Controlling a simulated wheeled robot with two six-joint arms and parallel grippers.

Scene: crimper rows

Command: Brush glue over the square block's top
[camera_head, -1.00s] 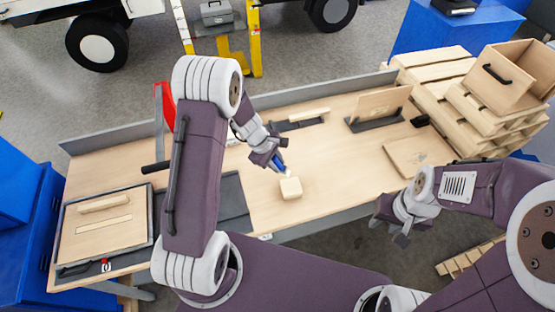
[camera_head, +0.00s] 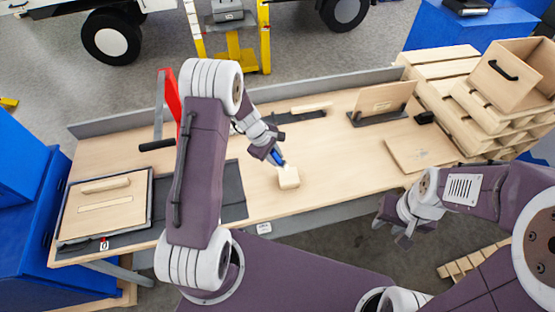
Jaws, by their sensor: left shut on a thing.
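The square block (camera_head: 289,179) is a small pale wooden block lying on the workbench near its front edge, in the middle of the head view. My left gripper (camera_head: 272,155) is shut on a small blue-handled glue brush (camera_head: 277,159). The brush points down to the right, and its tip is at the block's top back edge; I cannot tell if it touches. No glue can be made out on the top. My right gripper (camera_head: 402,232) hangs in front of the bench, away from the block, and seems empty; its jaw gap is unclear.
A dark-edged tray (camera_head: 151,205) with wooden pieces lies at the bench's left. A flat board (camera_head: 420,151) lies to the right, with an upright board in a dark stand (camera_head: 379,119) behind it. Bench around the block is clear.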

